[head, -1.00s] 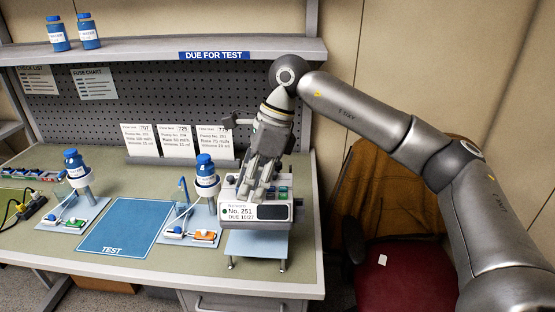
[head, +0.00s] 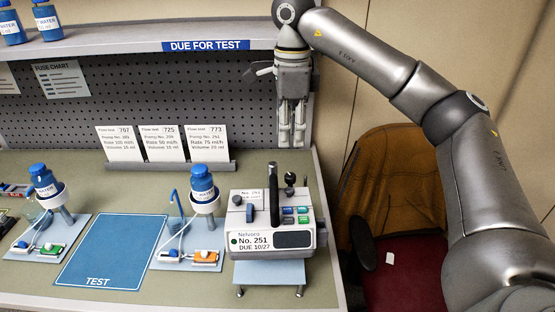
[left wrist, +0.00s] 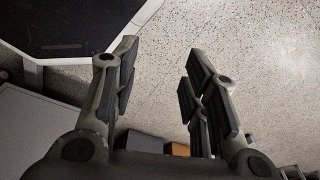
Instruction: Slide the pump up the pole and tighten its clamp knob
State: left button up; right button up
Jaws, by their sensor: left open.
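A white pump labelled No. 251 (head: 250,242) stands on a pale blue raised stand (head: 270,272) at the bench's right front. Its top has a black upright bar, a dark knob (head: 290,180) on a short stem and coloured buttons. No tall pole with a clamped pump shows clearly. My right gripper (head: 291,142) is above and behind the pump, pointing down, clear of it. Its two fingers hang side by side with a narrow gap and nothing between them. My left gripper (left wrist: 160,90) shows only in the left wrist view, open and empty over the speckled floor.
Left of the pump are bottles in ring holders (head: 204,188), a blue TEST mat (head: 112,250) and test cards (head: 160,143). A shelf (head: 150,38) overhangs the pegboard. A chair (head: 395,220) stands right of the bench. The left wrist view shows a dark pale-edged surface (left wrist: 70,22).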

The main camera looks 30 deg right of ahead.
send_over(290, 175)
jog(key=f, duration=0.4)
jog(key=shift+s+f, duration=0.35)
jog(key=shift+f, duration=0.05)
jog(key=f, duration=0.1)
jog(key=f+p, duration=0.1)
jog(key=f, duration=0.1)
jog(key=shift+w+f, duration=0.1)
jog(key=shift+w, duration=0.2)
notch_tip(290, 175, down, 2)
jog(key=shift+f, duration=0.25)
jog(key=shift+c, duration=0.6)
grip_shut()
jog(key=shift+f+m, duration=0.1)
jog(key=shift+m, duration=0.2)
pick_arm(q)
jog(key=s, duration=0.2)
jog(key=shift+s+r, duration=0.3)
jog(key=shift+s, duration=0.1)
pick_arm(e)
jog(key=shift+m, duration=0.3)
